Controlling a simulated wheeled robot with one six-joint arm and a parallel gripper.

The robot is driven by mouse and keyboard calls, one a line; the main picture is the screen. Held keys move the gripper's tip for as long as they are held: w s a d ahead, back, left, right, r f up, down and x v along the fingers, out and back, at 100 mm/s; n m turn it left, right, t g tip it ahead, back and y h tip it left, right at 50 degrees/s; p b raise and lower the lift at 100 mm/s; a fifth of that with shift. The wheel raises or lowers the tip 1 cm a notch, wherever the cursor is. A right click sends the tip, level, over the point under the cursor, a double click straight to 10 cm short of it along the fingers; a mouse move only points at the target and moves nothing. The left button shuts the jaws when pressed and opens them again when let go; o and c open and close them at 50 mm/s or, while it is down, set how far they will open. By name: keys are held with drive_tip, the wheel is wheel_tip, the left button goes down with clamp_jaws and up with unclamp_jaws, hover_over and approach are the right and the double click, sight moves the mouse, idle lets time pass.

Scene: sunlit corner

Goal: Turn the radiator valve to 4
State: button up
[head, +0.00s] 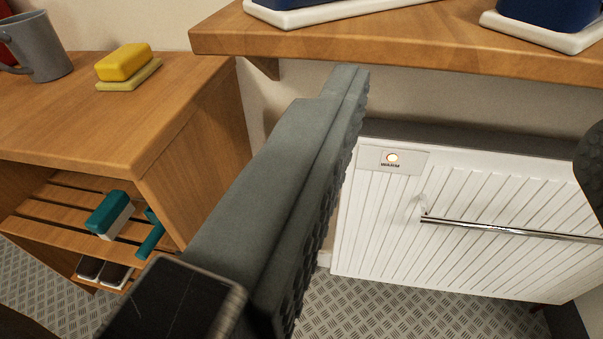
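The white ribbed radiator (375,215) stands low on the right, under a wooden shelf. A small plate marked WARM with a glowing round light (392,158) is at its upper left corner, and a chrome rail (510,230) crosses its front. I see no valve or numbered dial in this view. My gripper (470,115) is open and empty. One large grey finger with a ridged pad fills the middle of the view, and part of the other shows dark at the right edge. The near finger hides the space left of the radiator.
A wooden shelf (400,42) overhangs the radiator, bearing white-based blue objects (310,12). At left, a wooden cabinet (60,125) holds a grey mug (42,48) and yellow sponge (124,62); brushes (110,215) lie on its slatted rack. Patterned metal floor (370,308) shows below.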

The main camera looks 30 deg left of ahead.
drive_tip(key=w+a+f+n+y, duration=0.1)
drive_tip(key=w+a+f, duration=0.25)
drive_tip(key=f, duration=0.65)
drive_tip(key=w+a+f+y, duration=0.15)
drive_tip(key=a+f, duration=0.35)
drive_tip(key=f, duration=0.6)
drive_tip(key=w+a+f+n, duration=0.1)
drive_tip(key=w+a+f, duration=0.25)
drive_tip(key=f, duration=0.65)
drive_tip(key=x, duration=1.6)
drive_tip(key=shift+w+a+f, duration=0.2)
drive_tip(key=shift+w+a, duration=0.05)
drive_tip(key=shift+w, duration=0.1)
drive_tip(key=c, duration=1)
